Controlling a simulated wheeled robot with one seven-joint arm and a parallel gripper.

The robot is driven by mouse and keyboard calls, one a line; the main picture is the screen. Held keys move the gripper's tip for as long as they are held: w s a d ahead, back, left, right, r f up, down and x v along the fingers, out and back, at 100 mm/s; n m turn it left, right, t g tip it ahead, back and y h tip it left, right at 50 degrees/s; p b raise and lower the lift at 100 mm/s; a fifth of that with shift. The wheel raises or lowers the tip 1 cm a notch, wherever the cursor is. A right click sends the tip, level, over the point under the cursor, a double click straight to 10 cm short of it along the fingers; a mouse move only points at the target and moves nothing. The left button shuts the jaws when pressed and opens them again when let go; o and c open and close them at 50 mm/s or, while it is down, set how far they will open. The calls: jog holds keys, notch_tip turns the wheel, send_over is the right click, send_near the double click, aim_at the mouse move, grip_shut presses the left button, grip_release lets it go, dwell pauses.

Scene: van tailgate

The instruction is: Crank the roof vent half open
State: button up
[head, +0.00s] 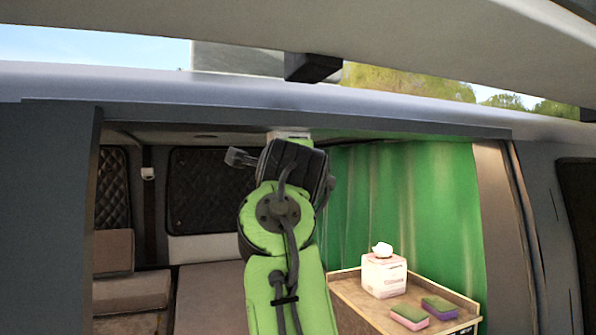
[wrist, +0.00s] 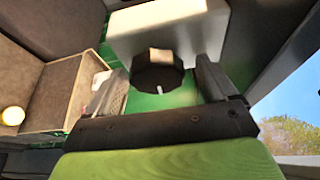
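A black ribbed knob (wrist: 158,72) with a pale pointer mark sits on a white housing (wrist: 178,30) in the wrist view. The pointer is toward the bottom of the picture. My gripper (wrist: 160,68) is open, with one finger on each side of the knob and visible gaps between. The white housing also shows at the ceiling edge in the head view (head: 289,135), mostly behind my arm. The knob and my fingertips are hidden there. A pale panel (head: 238,58) stands on the roof; I cannot tell whether it is the vent lid.
A green curtain (head: 405,205) hangs right of my arm. Below it, a wooden counter (head: 345,285) holds a tissue box (head: 384,274) and two sponges (head: 424,313). The roof edge (head: 300,112) runs across above my arm. Seating lies at the left.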

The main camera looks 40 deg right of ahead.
jog(key=b+v, duration=0.3)
jog(key=v, duration=1.2)
jog(key=shift+s, duration=0.3)
jog(key=shift+w+r, duration=0.1)
